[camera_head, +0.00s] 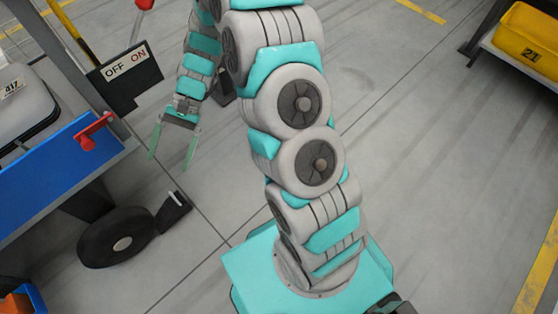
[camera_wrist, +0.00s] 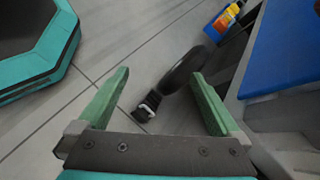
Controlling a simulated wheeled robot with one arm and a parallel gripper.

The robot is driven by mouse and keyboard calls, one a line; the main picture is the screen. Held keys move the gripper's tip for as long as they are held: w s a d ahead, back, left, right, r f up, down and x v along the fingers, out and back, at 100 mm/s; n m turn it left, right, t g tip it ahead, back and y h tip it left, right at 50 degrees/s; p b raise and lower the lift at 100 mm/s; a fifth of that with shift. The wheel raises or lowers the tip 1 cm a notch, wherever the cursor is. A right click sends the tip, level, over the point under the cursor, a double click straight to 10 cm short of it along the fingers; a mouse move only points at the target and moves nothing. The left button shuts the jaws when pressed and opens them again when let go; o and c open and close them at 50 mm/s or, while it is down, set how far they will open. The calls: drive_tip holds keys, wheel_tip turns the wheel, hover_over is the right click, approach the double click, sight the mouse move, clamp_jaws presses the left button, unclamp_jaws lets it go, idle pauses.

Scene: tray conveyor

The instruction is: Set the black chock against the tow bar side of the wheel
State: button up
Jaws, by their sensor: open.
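The black chock (camera_head: 173,212) rests on the floor close beside the black wheel (camera_head: 100,243) of the blue cart (camera_head: 60,185), at the wheel's right end. It also shows in the wrist view (camera_wrist: 147,106), between my fingers, with the wheel (camera_wrist: 184,70) just beyond. I cannot tell whether chock and wheel touch. My gripper (camera_head: 172,164) is open and empty above the chock, its fingers pointing down; its fingers also show in the wrist view (camera_wrist: 160,76). I cannot make out a tow bar for certain.
A red handle (camera_head: 97,130) sticks out from the cart's edge. An OFF/ON sign (camera_head: 124,73) stands behind it. A blue bin with orange contents (camera_head: 20,300) is at lower left. A yellow crate (camera_head: 527,42) sits on a shelf at upper right. The floor right of the chock is clear.

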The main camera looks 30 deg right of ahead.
drive_tip(key=s+d+r+n+t+h, duration=0.1)
drive_tip(key=s+d+r+n+h, duration=0.15)
drive_tip(key=s+r, duration=0.35)
drive_tip(key=s+d+r+n+h, duration=0.2)
drive_tip(key=s+d+r, duration=0.2)
drive_tip(key=s+r, duration=0.1)
drive_tip(key=s+d+r+n+t+h, duration=0.1)
drive_tip(key=s+d+r+t+h, duration=0.2)
drive_tip(key=s+d, duration=0.8)
drive_tip(key=shift+s+d+r+n+h, duration=0.35)
drive_tip(key=shift+s+r+h, duration=0.5)
drive_tip(key=shift+s+r, duration=0.25)
drive_tip(key=shift+r, duration=0.15)
wheel_tip(320, 180, up, 4)
drive_tip(key=p, duration=0.3)
drive_tip(key=shift+f+p, duration=0.25)
drive_tip(key=shift+p, duration=0.1)
drive_tip(key=shift+c, duration=0.2)
